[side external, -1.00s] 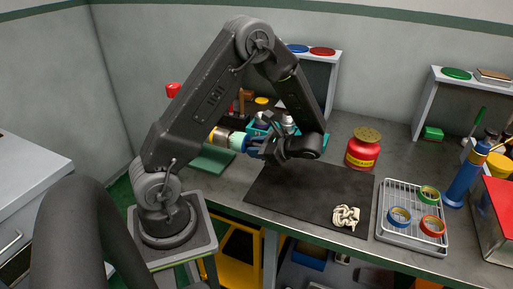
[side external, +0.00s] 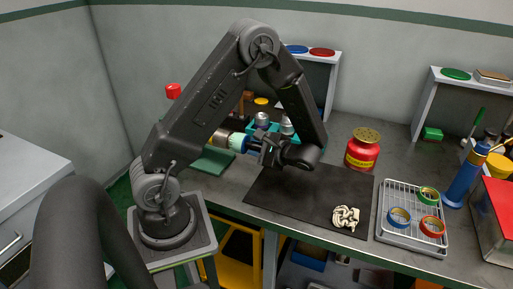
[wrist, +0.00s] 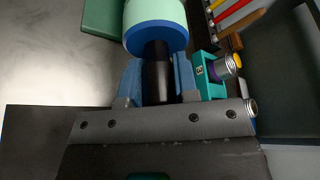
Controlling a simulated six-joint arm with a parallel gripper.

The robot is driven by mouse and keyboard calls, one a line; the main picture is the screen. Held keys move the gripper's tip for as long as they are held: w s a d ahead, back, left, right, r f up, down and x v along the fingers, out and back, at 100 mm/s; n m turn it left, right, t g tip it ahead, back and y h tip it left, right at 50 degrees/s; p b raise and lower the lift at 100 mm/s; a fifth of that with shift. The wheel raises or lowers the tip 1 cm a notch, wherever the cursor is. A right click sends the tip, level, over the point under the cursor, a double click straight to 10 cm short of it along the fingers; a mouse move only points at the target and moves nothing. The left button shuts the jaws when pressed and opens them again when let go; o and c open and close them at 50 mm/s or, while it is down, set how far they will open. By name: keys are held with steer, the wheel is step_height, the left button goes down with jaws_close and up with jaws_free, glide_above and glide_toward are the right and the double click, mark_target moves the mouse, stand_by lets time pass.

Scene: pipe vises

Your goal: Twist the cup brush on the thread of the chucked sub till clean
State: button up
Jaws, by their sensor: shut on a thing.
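The cup brush (side external: 238,142) has a mint-green head with a blue rim and a black handle. In the side view its head meets the end of the brown, horizontal sub (side external: 222,136), so the thread is hidden. My gripper (side external: 257,147) is to the right of the brush and in line with it. In the wrist view my gripper (wrist: 159,80) has its blue fingers on both sides of the black handle, shut on it. The brush (wrist: 155,18) points away from the palm there, and its head hides the sub. The vise is mostly behind my arm.
A teal caddy (side external: 276,130) with silver-capped bottles stands close behind the gripper. A red canister (side external: 363,148), a black mat (side external: 300,195) with a cream rag (side external: 345,217), and a wire tray (side external: 405,243) with tape rolls lie to the right. Most of the mat is clear.

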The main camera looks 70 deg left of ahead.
steer(key=shift+w+d, duration=2.2)
steer(key=w+d+r, duration=0.3)
steer(key=shift+w+d, duration=0.25)
